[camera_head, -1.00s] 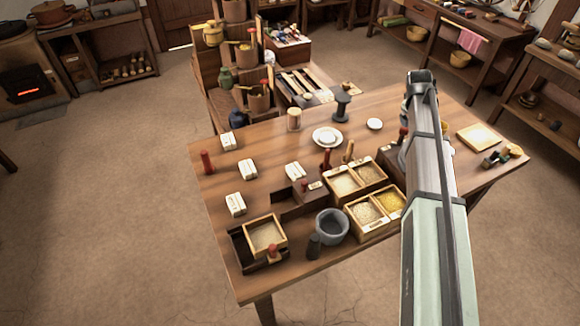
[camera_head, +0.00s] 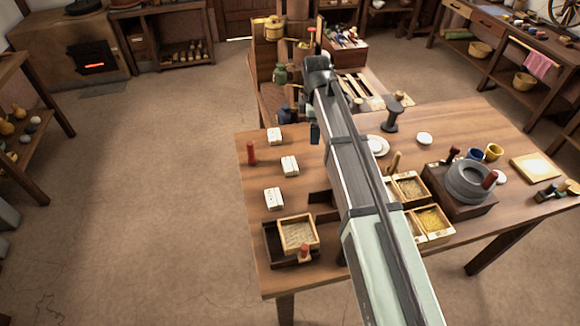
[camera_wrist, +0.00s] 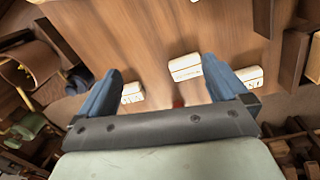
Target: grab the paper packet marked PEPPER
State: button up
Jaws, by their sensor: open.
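Several small white paper packets lie on the wooden table (camera_head: 440,160). In the head view, one is at the back left (camera_head: 274,136), one beside my arm (camera_head: 290,166) and one nearer the front (camera_head: 274,198). My gripper (camera_wrist: 163,68) is open and empty above the table.
A red peg (camera_head: 251,153) stands by the left table edge. More grain boxes (camera_head: 432,222) and a stone quern (camera_head: 470,182) are right of my arm. Shelves stand behind the table.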

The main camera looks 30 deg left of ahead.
aim_at(288, 164)
jog(key=s+a+n+g, duration=0.1)
jog(key=s+a+n, duration=0.2)
jog(key=s+a, duration=0.35)
jog(key=f, duration=0.4)
jog(key=d+f, duration=0.1)
jog(key=f, duration=0.8)
jog(key=shift+s+d, duration=0.15)
jog(key=shift+s, duration=0.15)
jog(key=shift+r, duration=0.1)
jog(key=c, duration=1.1)
